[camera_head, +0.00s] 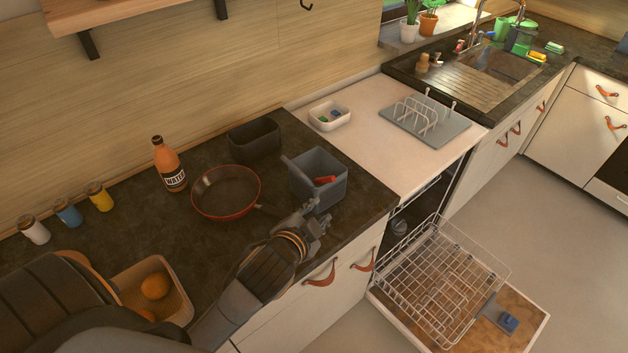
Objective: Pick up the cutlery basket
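A grey-blue open container (316,188), which looks like the cutlery basket, stands upright on the dark counter near its front edge. Something red (324,181) shows inside it, and a grey piece sticks up at its left side. My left gripper (318,214) is just in front of the basket, low over the counter edge, and overlaps its lower front in the picture. I cannot tell whether it touches the basket. Its fingers are small and dark, and their opening is unclear. My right gripper is not in view.
A red-rimmed pan (226,190) and a black bin (254,140) stand close to the basket. A bottle (168,163) is behind the pan. The open dishwasher's rack (440,285) extends at lower right. The white counter (372,152) has free room before the drying rack (425,121).

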